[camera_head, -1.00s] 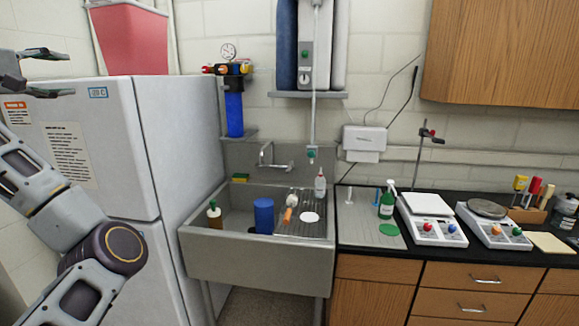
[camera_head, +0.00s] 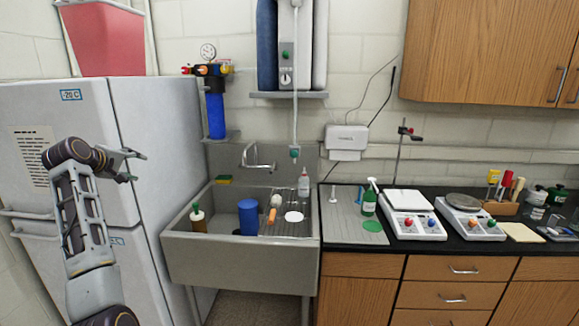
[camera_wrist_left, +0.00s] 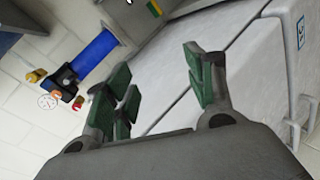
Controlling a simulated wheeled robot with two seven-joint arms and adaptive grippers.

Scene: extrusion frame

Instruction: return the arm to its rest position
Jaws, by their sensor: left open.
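My left arm rises from the bottom left of the head view and bends at the top. My left gripper (camera_head: 134,164) is held in front of the white fridge, to the left of the sink. Its fingers point right. In the left wrist view the green-padded fingers (camera_wrist_left: 163,88) are spread apart with nothing between them. My right gripper is in neither view.
The white fridge (camera_head: 62,115) stands close behind my left arm. The grey sink (camera_head: 240,262) holds a blue cylinder (camera_head: 248,217) and a bottle (camera_head: 197,218). A blue filter (camera_head: 216,115) hangs on the wall. Two balances (camera_head: 412,226) stand on the counter at right.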

